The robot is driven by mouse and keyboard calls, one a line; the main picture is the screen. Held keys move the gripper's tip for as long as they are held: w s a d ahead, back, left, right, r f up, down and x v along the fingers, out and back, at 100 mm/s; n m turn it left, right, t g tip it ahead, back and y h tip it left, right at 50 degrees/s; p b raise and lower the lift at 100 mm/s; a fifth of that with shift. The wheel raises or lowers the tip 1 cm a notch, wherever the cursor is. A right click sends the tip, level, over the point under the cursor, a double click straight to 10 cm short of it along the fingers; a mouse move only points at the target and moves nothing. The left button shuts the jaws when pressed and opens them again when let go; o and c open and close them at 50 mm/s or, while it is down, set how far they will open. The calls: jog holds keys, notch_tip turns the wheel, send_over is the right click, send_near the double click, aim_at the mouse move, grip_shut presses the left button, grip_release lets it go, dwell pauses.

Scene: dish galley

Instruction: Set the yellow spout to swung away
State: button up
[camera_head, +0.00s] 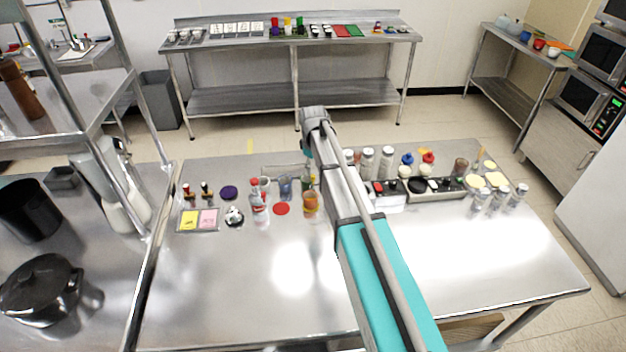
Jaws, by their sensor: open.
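No yellow spout can be made out for certain. A small sink area (78,46) with a tap shows at the far upper left, too small to tell the tap's colour or position. My arm reaches from the lower right over the steel table, and its wrist is above the table's back part. My gripper (308,168) hangs below the wrist, small and partly hidden by my arm and the items around it. It is open, and I see nothing held in it.
The steel table (230,290) is bare in front. Bottles (259,205), an orange-filled glass (310,205) and a card tray (198,220) stand left of my arm; a black tray (437,190) and jars stand right. A steel shelf rack (70,100) rises at left.

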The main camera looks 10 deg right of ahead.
aim_at(313, 175)
jog(key=shift+f+b, duration=1.55)
jog(key=shift+f, duration=0.3)
jog(key=shift+c, duration=0.3)
grip_shut()
